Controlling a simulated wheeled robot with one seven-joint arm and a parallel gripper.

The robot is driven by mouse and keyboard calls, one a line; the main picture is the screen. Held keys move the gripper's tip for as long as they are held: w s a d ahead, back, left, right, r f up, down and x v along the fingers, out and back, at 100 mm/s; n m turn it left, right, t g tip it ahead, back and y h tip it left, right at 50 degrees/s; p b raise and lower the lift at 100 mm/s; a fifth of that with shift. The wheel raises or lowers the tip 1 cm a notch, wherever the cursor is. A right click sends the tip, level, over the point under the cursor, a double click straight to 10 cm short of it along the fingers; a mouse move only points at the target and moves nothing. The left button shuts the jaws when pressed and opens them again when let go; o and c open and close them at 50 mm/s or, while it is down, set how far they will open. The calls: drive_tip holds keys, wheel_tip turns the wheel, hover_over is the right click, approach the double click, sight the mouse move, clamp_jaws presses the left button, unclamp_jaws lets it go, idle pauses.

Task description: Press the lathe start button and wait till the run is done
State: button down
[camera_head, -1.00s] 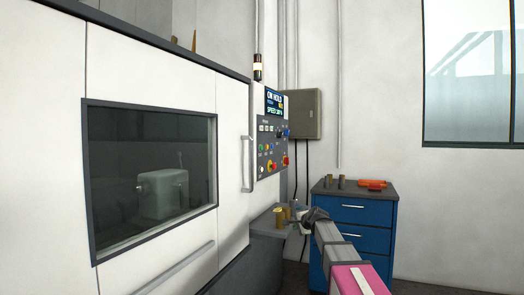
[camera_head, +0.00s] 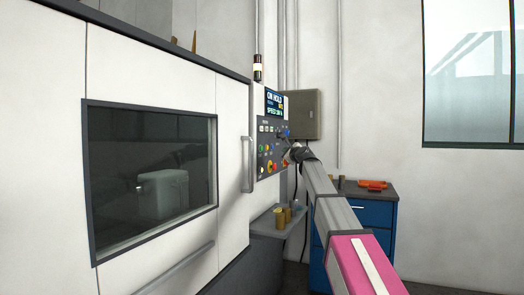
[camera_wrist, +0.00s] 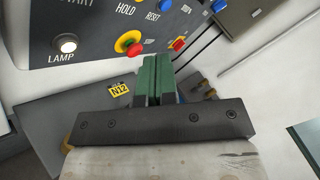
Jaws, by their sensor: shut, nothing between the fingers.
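The lathe (camera_head: 230,130) is a white machine with a dark window at the left of the head view. Its control panel (camera_head: 266,135) is on the right end, with a screen (camera_head: 275,102) reading "ON HOLD" above a speed line. A small green button (camera_head: 261,149) shows on the panel. In the wrist view the panel (camera_wrist: 95,30) fills the top left; the label START is cut by the top edge and its button is out of frame. My gripper (camera_wrist: 158,75) has its green fingers together and empty, below the panel's lower edge. In the head view it is at the panel's lower right.
A grey wall box (camera_head: 304,114) hangs behind. A shelf (camera_head: 262,228) with brass cylinders (camera_head: 282,216) is below; a blue cabinet (camera_head: 373,216) stands right.

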sight(261, 148)
drive_tip(key=shift+r, duration=0.3)
drive_tip(key=w+a, duration=0.2)
drive_tip(key=a, duration=0.6)
drive_tip(key=shift+w+a, duration=0.2)
drive_tip(key=shift+w, duration=0.2)
drive_tip(key=shift+a, duration=0.1)
idle(1.9)
drive_tip(key=shift+w+a, duration=0.15)
drive_tip(key=shift+a, duration=0.2)
drive_tip(key=shift+w+a, duration=0.1)
drive_tip(key=shift+a, duration=0.3)
idle(0.8)
drive_tip(key=shift+d, duration=0.1)
drive_tip(key=shift+s+d, duration=0.25)
drive_tip(key=shift+d, duration=0.5)
